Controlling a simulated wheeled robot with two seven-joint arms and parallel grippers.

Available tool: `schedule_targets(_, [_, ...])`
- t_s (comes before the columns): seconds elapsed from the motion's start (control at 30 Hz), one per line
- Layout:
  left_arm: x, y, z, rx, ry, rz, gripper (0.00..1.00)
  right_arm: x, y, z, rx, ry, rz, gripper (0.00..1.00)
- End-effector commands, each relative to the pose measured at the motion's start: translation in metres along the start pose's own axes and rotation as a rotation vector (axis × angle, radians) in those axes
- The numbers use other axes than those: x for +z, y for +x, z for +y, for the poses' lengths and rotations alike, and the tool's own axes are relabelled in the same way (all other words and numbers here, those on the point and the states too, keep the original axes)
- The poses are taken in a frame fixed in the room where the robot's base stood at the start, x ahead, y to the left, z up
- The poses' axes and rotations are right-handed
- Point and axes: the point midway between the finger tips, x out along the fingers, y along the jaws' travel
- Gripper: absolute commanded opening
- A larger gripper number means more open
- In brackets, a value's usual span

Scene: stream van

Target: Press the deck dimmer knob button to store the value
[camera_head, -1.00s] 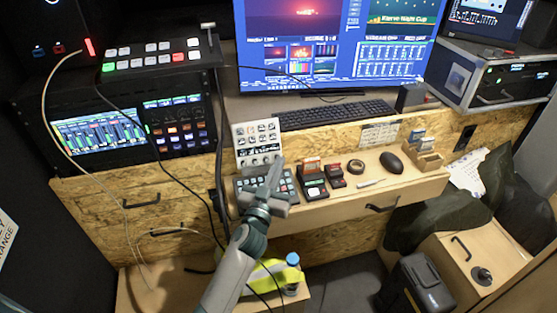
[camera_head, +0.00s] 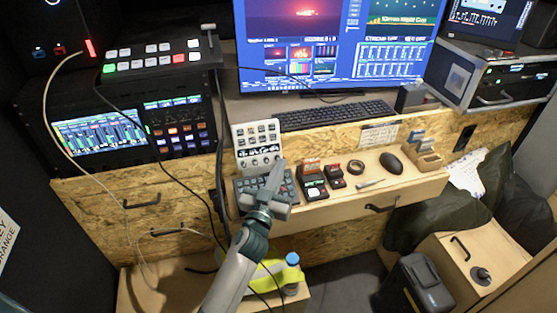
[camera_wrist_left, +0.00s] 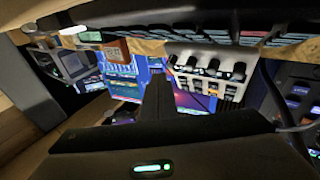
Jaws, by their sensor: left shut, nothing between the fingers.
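In the left wrist view the shut fingers (camera_wrist_left: 158,98) stand to the left of the knobs. I cannot tell whether the tip touches a knob. My right gripper is not in view.
A dark keypad (camera_head: 247,185) lies below the deck, partly under my arm. Small red and black devices (camera_head: 312,180), a tape roll (camera_head: 356,166) and a mouse (camera_head: 391,162) lie to the right. A keyboard (camera_head: 335,115) sits behind. Loose cables hang at left.

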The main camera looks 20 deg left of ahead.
Motion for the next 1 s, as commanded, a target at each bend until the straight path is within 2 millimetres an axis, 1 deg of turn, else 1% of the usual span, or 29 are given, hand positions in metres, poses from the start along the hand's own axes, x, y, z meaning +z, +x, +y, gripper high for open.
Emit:
schedule_targets(0.1, [-0.001,0.000,0.000,0.000,0.000,0.000,0.00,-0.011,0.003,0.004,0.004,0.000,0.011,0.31])
schedule_targets(0.27, [-0.005,-0.004,0.004,0.000,-0.002,0.000,0.00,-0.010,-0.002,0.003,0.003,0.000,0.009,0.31])
schedule_targets(0.7, [-0.023,-0.029,0.022,0.000,-0.003,0.000,0.00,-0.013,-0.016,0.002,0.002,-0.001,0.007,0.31])
schedule_targets(0.83, [-0.025,-0.034,0.025,0.000,0.000,0.000,0.00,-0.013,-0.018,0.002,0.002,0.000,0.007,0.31])
schedule_targets(1.0, [-0.025,-0.035,0.026,0.000,0.000,0.000,0.00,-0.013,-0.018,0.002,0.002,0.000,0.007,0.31])
